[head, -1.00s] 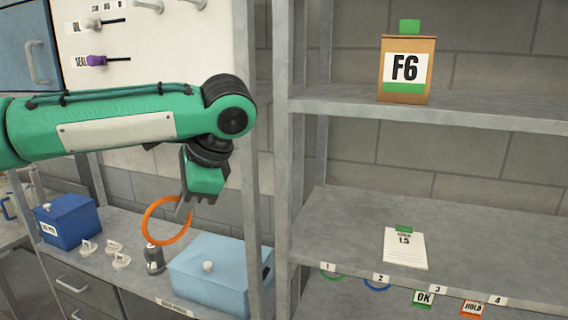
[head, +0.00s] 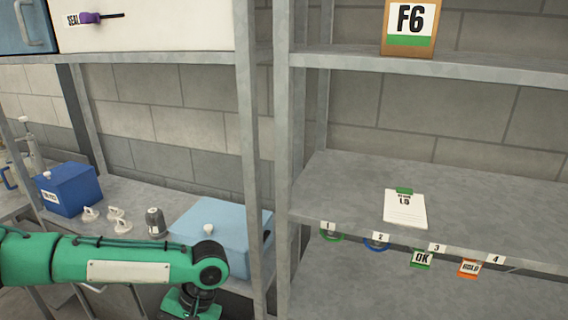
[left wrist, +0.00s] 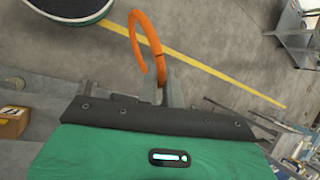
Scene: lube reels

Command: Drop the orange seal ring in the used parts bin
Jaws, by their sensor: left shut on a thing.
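The orange seal ring (left wrist: 153,38) shows in the left wrist view, standing out beyond my left gripper (left wrist: 168,86). The gripper's fingers are shut on the ring's near end. In the head view my left arm is low at the bottom left, and its gripper (head: 190,304) is cut off by the lower edge, so the ring is hidden there. A dark round container with a pale and green rim (left wrist: 70,18) is at the top left of the left wrist view, apart from the ring. No label on it is readable. My right gripper is not in view.
A light blue box (head: 222,232), a dark bottle (head: 155,222), small pale fittings (head: 118,220) and a blue bin (head: 70,190) stand on the bench behind my arm. Grey shelving (head: 420,250) is at right. Open floor with a yellow line (left wrist: 225,75) shows in the wrist view.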

